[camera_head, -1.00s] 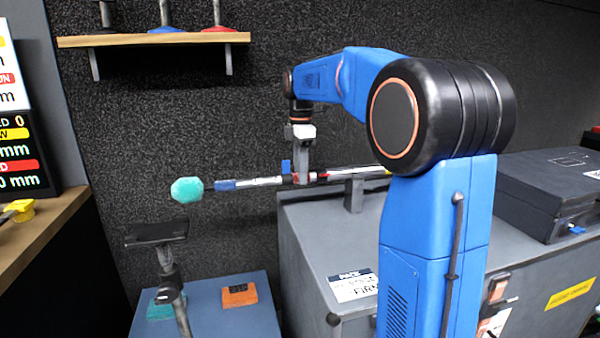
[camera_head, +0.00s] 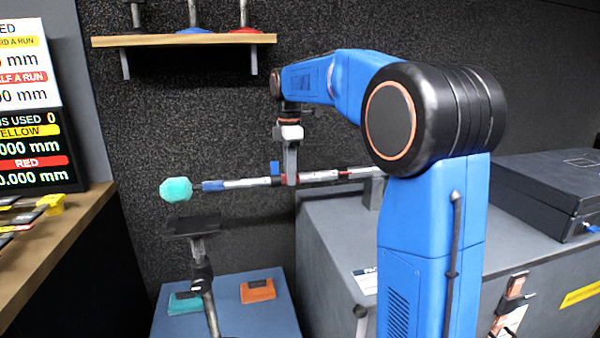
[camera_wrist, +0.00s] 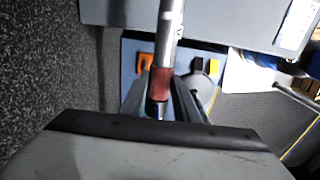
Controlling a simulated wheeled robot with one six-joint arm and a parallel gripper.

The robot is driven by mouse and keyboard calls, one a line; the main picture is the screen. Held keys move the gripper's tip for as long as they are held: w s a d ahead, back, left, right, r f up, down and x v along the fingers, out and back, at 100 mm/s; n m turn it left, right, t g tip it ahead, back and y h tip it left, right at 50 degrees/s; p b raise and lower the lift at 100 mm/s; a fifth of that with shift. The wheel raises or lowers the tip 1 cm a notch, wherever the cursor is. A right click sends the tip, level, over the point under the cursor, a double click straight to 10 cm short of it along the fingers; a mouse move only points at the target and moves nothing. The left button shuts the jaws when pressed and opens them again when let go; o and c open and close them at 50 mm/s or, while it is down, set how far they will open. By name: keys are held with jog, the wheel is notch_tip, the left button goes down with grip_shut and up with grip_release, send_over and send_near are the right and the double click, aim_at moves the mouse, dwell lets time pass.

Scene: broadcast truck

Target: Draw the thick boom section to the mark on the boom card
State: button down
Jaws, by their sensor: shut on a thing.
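The boom lies level, with a teal foam head (camera_head: 176,190) at its left end. It has a blue band, a pale section (camera_head: 247,183), a blue lever (camera_head: 275,167), and a thicker section with red and white markings (camera_head: 330,175) toward the right. The wrist view shows the silver tube (camera_wrist: 170,25) and a red collar (camera_wrist: 161,80) at my fingers (camera_wrist: 158,103). My arm hides the boom's right end. I cannot tell which sign is the boom card.
A grey support (camera_head: 371,193) stands under the boom on the grey cabinet (camera_head: 335,240). A black-topped stand (camera_head: 190,227) rises below the foam head. A sign with yellow and red rows (camera_head: 35,150) stands at the left. A shelf (camera_head: 185,40) hangs above.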

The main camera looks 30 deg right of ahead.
jog(key=shift+a, duration=0.15)
jog(key=c, duration=1.4)
grip_release()
jog(key=shift+o, duration=0.2)
notch_tip(320, 180, up, 18)
jog(key=shift+f, duration=0.25)
jog(key=shift+s, duration=0.1)
